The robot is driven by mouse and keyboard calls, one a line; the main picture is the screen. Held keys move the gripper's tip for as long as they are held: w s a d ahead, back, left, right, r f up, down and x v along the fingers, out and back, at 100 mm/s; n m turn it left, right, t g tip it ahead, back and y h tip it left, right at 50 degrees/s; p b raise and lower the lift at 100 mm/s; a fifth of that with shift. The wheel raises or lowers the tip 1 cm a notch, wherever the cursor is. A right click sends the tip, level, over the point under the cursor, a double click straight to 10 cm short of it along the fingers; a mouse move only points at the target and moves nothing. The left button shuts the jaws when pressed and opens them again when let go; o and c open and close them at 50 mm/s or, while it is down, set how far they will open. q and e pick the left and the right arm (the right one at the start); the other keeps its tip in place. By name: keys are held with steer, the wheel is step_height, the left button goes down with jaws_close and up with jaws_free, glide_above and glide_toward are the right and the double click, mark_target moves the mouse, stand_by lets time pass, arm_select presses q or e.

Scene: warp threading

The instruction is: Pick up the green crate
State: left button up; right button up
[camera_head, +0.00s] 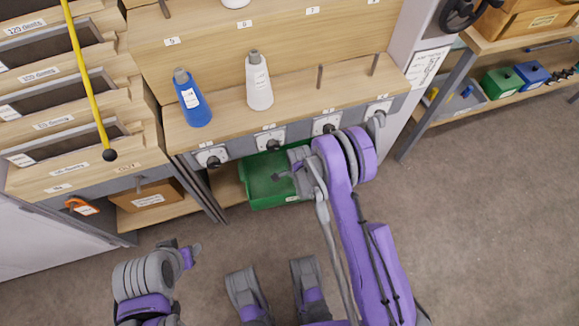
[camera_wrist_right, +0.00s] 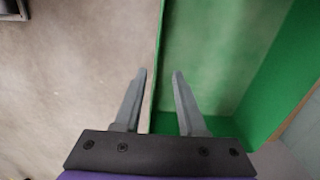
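The green crate (camera_head: 262,188) is an open, empty-looking box on the low level under the wooden workbench. My right arm hides part of its right side in the head view. In the right wrist view the crate (camera_wrist_right: 225,50) fills the right half. My right gripper (camera_wrist_right: 159,75) is open, with one finger on each side of the crate's thin wall. Gaps show between the fingers and the wall, and I cannot tell their depth against the rim. In the head view the right gripper (camera_head: 283,174) is over the crate's right part. My left gripper (camera_head: 190,250) is at the lower left, away from the crate; its opening is unclear.
A blue bottle (camera_head: 193,98) and a white bottle (camera_head: 259,80) stand on the bench (camera_head: 300,90) above the crate. A cardboard box (camera_head: 147,195) sits at left. A right-hand shelf holds small green (camera_head: 502,83) and blue bins (camera_head: 532,74). The floor (camera_head: 480,220) is clear at right.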

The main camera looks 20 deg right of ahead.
steer(key=b, duration=0.2)
glide_above(296, 198)
step_height(296, 198, down, 6)
step_height(296, 198, down, 5)
steer(key=shift+w+d+f+b, duration=0.1)
steer(key=shift+b, duration=0.65)
jaws_close()
stand_by(0.9)
